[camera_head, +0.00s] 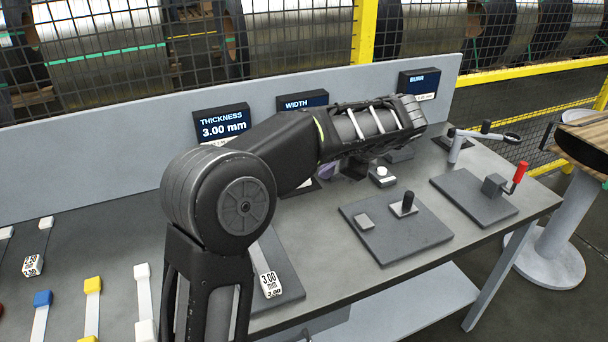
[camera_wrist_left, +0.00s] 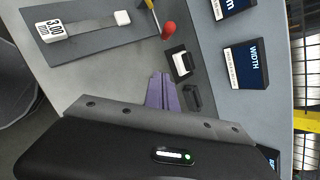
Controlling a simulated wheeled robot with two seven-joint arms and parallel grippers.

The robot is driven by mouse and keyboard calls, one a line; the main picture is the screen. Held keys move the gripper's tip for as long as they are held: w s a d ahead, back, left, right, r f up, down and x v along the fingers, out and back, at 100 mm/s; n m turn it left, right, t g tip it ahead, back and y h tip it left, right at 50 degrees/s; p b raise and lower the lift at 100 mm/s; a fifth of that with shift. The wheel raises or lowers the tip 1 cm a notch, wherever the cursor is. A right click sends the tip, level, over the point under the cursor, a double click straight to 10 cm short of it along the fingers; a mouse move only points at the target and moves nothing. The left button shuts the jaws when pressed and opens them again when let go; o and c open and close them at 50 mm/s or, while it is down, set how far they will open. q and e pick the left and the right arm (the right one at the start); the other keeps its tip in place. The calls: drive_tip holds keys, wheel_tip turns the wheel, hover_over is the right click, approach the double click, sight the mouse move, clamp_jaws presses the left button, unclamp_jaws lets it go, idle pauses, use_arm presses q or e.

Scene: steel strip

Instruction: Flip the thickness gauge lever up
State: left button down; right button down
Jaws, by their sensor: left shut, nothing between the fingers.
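The thickness gauge shows in the left wrist view as a dark plate (camera_wrist_left: 90,48) bearing a strip (camera_wrist_left: 92,27) with a "3.00" tag. I cannot tell the lever's tilt. My left gripper (camera_wrist_left: 162,78) has purple fingers, shut and empty, with their tips apart from the knob in the picture. In the head view my left gripper (camera_head: 327,170) is mostly behind my arm, which also hides the lever; the tagged strip (camera_head: 268,275) shows. My right gripper is not in view.
The thickness screen (camera_head: 222,124) reads 3.00 mm, with the width screen (camera_head: 302,101) beside it against the back panel. A small dark device with a white block (camera_wrist_left: 181,63) stands close beside my fingers. A red-handled fixture (camera_head: 519,176) is at the bench's right.

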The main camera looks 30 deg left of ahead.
use_arm(q)
drive_tip(key=a+f+p, duration=0.2)
drive_tip(key=a+f, duration=0.4)
drive_tip(key=a, duration=0.3)
drive_tip(key=shift+a+f+p, duration=0.25)
drive_tip(key=shift+a+p, duration=0.05)
drive_tip(key=shift+p, duration=0.05)
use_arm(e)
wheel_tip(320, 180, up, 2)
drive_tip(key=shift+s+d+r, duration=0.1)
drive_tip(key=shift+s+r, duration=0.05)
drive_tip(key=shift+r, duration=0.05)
use_arm(q)
drive_tip(key=shift+w+r, duration=0.1)
drive_tip(key=shift+w+a+r+p, duration=0.25)
drive_tip(key=shift+a+r+p, duration=0.2)
drive_tip(key=shift+r, duration=0.25)
drive_tip(key=shift+w+a+r+p, duration=0.3)
drive_tip(key=shift+r+p, duration=0.2)
drive_tip(key=shift+r, duration=0.15)
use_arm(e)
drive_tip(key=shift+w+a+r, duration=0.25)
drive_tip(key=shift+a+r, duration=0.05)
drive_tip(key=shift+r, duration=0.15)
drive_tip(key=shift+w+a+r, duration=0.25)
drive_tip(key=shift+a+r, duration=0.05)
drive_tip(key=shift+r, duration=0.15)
